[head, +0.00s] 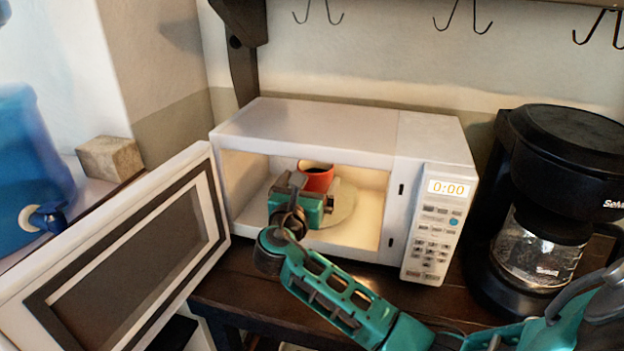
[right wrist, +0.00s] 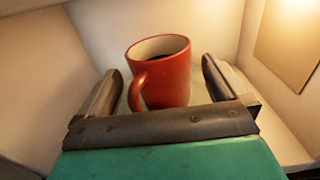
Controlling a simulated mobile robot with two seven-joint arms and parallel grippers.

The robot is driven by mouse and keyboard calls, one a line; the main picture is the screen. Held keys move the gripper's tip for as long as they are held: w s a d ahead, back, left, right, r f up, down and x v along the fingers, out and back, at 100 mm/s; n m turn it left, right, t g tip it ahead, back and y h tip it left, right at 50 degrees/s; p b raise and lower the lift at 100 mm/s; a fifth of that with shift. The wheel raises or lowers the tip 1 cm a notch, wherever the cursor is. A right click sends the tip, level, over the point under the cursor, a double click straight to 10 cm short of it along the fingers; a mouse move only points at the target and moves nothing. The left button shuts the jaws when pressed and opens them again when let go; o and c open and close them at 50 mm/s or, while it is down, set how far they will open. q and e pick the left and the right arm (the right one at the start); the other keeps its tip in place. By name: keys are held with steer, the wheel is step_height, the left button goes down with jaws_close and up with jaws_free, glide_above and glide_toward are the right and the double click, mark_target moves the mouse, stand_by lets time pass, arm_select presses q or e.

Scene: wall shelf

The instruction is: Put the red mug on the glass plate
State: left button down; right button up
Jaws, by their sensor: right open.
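The red mug (head: 317,178) stands upright inside the open microwave, at the back of the glass plate (head: 345,205), and appears to rest on it. My right gripper hides part of the plate and the mug's lower part in the head view. My right gripper (head: 306,192) is inside the microwave, open, in front of the mug. In the right wrist view the mug (right wrist: 172,78) shows something dark inside and its handle towards the left front. It stands between or just beyond the open fingers, with gaps on both sides. My left gripper is not in view.
The microwave (head: 310,118) has its door (head: 130,255) swung wide open to the left. A coffee maker (head: 560,160) stands close on the right. A blue water container (head: 30,165) and a tan block (head: 110,158) are at the left. Hooks hang above.

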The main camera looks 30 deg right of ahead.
steer(key=v, duration=0.9)
steer(key=shift+s+a, duration=0.25)
steer(key=shift+s+a, duration=0.1)
